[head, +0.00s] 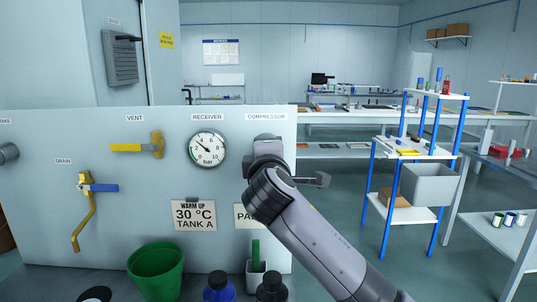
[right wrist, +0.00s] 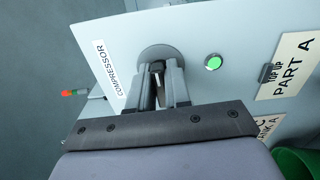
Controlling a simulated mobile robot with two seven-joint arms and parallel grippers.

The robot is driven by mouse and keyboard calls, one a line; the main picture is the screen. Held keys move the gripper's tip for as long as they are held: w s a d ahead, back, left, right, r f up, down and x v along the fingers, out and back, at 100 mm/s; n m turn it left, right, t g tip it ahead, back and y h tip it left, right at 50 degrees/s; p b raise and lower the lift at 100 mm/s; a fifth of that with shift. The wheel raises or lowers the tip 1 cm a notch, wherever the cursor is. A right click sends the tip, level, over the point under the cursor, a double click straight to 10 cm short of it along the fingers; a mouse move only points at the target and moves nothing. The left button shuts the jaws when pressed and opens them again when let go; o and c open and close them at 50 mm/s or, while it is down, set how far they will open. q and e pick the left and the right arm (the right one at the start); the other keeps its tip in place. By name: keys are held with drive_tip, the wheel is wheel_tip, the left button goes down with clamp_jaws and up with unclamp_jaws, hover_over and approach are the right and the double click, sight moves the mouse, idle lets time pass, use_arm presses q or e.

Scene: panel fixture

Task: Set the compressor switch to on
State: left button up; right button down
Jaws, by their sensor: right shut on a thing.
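The compressor switch (right wrist: 159,52) is a round grey plate with a dark handle on the pale panel, beside the COMPRESSOR label (right wrist: 111,76). My right gripper (right wrist: 159,88) is shut on the switch's dark handle (right wrist: 157,70), one finger on each side. In the head view my right gripper (head: 264,150) is at the panel below the COMPRESSOR label (head: 266,117), and my arm mostly hides the switch. A green lamp (right wrist: 213,62) on the panel looks lit in the right wrist view. My left gripper is not in view.
A green bin (head: 156,270) and dark-capped bottles stand below. A shelved cart (head: 412,215) stands at right, with open floor before it.

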drive_tip(key=shift+m, duration=0.4)
drive_tip(key=c, duration=1.2)
unclamp_jaws()
drive_tip(key=shift+o, duration=0.2)
drive_tip(key=s+b, duration=0.1)
drive_tip(key=s, duration=0.6)
